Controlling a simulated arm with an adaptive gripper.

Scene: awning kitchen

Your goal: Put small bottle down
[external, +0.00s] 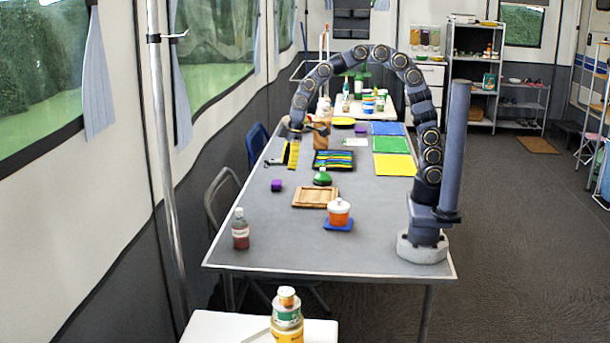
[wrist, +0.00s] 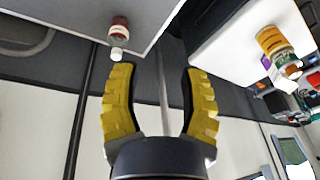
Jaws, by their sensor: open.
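A small bottle (external: 240,230) with reddish contents, a pale label and a light cap stands upright on the grey table (external: 265,250), near its front left corner. It also shows in the wrist view (wrist: 119,32), where the scene appears upside down. My gripper (external: 289,163) hangs over the left side of the table, farther back than the bottle and apart from it. In the wrist view its yellow padded fingers (wrist: 160,75) are spread, with nothing between them.
Coloured sheets (external: 389,145) lie at the right. A white table (external: 215,328) with another bottle (external: 287,318) is in front.

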